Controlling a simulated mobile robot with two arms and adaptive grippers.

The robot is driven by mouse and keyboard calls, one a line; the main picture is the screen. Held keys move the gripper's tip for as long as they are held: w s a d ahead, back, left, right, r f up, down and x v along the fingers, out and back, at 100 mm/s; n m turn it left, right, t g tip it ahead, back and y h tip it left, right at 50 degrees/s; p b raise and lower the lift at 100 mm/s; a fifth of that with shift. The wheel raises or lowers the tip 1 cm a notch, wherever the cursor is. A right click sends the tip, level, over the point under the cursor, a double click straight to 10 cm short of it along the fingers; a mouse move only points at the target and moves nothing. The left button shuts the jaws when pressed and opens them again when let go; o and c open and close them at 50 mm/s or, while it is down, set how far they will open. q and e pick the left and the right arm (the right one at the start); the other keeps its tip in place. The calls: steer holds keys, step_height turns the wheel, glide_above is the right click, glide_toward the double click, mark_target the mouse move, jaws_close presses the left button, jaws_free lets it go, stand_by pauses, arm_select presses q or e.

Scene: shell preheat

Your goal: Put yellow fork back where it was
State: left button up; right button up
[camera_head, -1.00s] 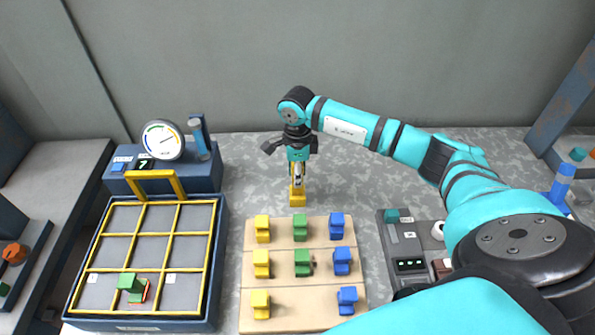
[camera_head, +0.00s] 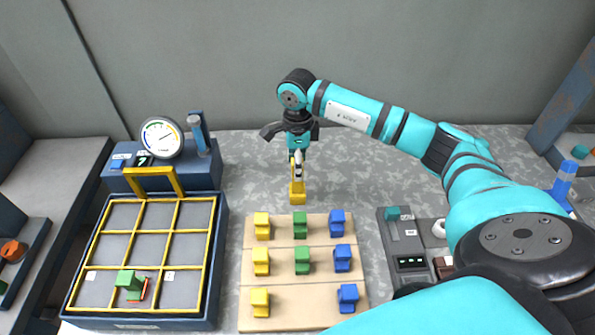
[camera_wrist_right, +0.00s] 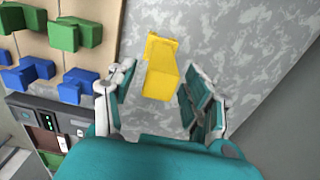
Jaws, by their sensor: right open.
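The yellow fork (camera_head: 298,194) stands on the grey speckled worktop, behind the board of coloured blocks. In the right wrist view it is the yellow piece (camera_wrist_right: 161,72) between the fingers, with a gap on each side. My right gripper (camera_head: 297,168) points down just above and around its top in the head view. The right gripper (camera_wrist_right: 157,95) is open and holds nothing. Part of the fork's top is hidden behind the fingers in the head view. My left gripper is in neither view.
A wooden board (camera_head: 280,280) in front holds several yellow, green and blue pieces. A blue tray with a yellow grid (camera_head: 213,240) at left holds a green piece (camera_head: 130,283). A gauge box (camera_head: 205,175) stands behind it. A control panel (camera_head: 393,240) is at right.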

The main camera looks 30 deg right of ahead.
step_height(320, 180, up, 9)
steer(key=shift+r+b, duration=0.1)
steer(key=shift+b, duration=0.85)
